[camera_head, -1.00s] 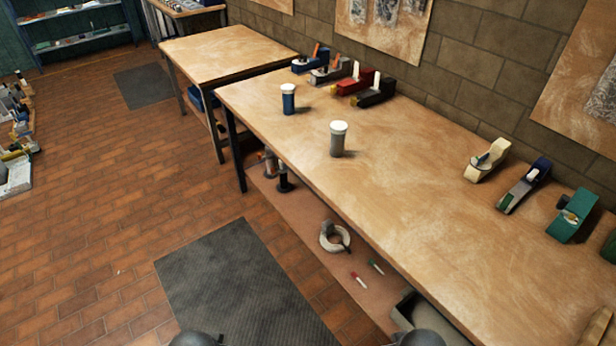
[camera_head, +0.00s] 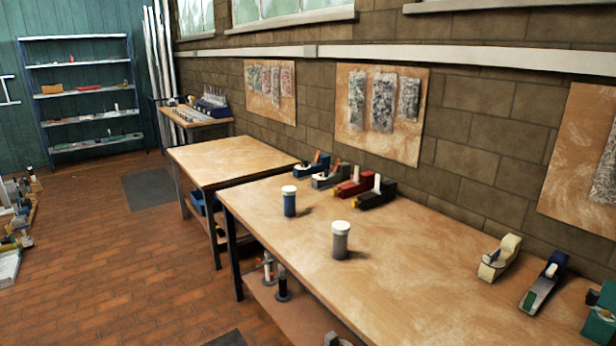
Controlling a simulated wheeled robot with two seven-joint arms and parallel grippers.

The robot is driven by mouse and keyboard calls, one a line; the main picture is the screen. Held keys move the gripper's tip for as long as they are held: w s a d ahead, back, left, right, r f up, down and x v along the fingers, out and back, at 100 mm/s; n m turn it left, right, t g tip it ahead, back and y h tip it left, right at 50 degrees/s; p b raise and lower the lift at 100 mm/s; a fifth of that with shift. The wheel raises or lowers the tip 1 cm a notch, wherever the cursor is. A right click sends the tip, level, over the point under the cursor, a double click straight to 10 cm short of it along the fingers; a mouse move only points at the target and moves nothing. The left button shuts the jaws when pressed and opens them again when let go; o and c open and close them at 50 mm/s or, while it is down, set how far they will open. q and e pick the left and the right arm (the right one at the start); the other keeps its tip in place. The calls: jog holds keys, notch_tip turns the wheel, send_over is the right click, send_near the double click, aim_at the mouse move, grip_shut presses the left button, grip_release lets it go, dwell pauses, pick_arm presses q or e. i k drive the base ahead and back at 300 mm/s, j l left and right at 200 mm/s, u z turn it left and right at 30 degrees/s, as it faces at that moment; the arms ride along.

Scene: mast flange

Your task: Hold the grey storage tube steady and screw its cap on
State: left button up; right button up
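The grey storage tube (camera_head: 340,243) stands upright on the long wooden workbench (camera_head: 420,285), near its left part. A white cap (camera_head: 341,226) sits on its top; I cannot tell how tightly it is seated. Behind it and to the left stands a similar blue tube (camera_head: 289,205) with a white top. Neither of my grippers shows in the view.
More dispensers (camera_head: 544,283) stand at the right. A second table (camera_head: 228,160) is beyond the bench's left end. The bench around the grey tube is clear.

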aim_at(340, 243)
jog(key=j+z, duration=0.1)
jog(key=z, duration=0.2)
jog(key=i+j+z, duration=0.1)
jog(key=z, duration=0.2)
jog(key=i+j+z, duration=0.1)
jog(key=j+z, duration=0.2)
jog(key=j, duration=1.05)
jog(key=j+z, duration=0.3)
jog(key=j, duration=1.05)
